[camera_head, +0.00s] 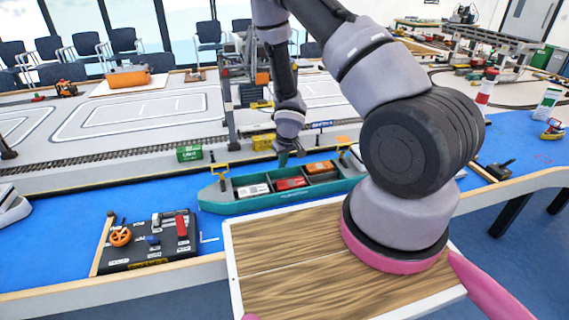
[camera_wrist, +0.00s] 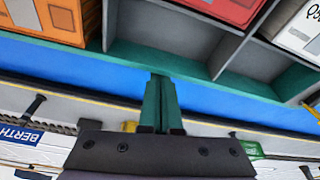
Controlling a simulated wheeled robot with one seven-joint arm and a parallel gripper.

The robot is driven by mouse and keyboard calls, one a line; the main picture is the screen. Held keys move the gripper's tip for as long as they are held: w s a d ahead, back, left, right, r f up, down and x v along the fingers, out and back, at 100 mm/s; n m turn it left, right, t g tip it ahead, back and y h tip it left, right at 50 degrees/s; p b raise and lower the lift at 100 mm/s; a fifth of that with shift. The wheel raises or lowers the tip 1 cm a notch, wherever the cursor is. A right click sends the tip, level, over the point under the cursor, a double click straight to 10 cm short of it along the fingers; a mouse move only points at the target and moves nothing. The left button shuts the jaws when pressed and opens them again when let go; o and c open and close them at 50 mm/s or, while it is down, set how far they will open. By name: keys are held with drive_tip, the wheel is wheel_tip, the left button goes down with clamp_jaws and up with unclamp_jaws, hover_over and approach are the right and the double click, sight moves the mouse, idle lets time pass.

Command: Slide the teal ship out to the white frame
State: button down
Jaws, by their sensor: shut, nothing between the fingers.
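The teal ship (camera_head: 240,207) floats on the blue strip along the quay, with white, red and orange containers in its open holds. Its teal hull side (camera_wrist: 150,57) crosses the upper wrist view. My gripper (camera_head: 284,158) is at the ship's far, quay side. In the wrist view my gripper's narrow teal fingers (camera_wrist: 158,88) are shut together, empty, over the blue gap with their tips at the hull side; contact cannot be told. A white corner line (camera_head: 209,239) on the blue, near the ship's left front, may be part of the white frame; the rest is hidden or unclear.
A black control box (camera_head: 150,258) with an orange wheel stands at the front left. A green container (camera_head: 189,153) and a gantry crane (camera_head: 230,110) stand on the quay behind the ship. A BERTH sign (camera_wrist: 20,134) is near my gripper.

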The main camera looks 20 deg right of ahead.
drive_tip(key=shift+s+d, duration=0.25)
drive_tip(key=shift+s, duration=0.8)
drive_tip(key=shift+s+d, duration=0.2)
drive_tip(key=shift+s, duration=0.9)
drive_tip(key=shift+s+d, duration=0.25)
drive_tip(key=shift+s, duration=0.8)
drive_tip(key=shift+w+a+r, duration=0.15)
drive_tip(key=shift+w+r, duration=0.05)
drive_tip(key=shift+w, duration=0.5)
wheel_tip(320, 180, up, 10)
drive_tip(key=s+d+r+m+t+h, duration=0.1)
drive_tip(key=d+r+m, duration=0.1)
drive_tip(key=r, duration=1)
drive_tip(key=d+r+m+t, duration=0.1)
drive_tip(key=d+r+m, duration=0.15)
drive_tip(key=r, duration=0.85)
drive_tip(key=s+a+r+m+t+y, duration=0.2)
drive_tip(key=s+a+r, duration=0.1)
drive_tip(key=s+r, duration=1.4)
drive_tip(key=shift+s+r, duration=0.3)
drive_tip(key=shift+s, duration=0.05)
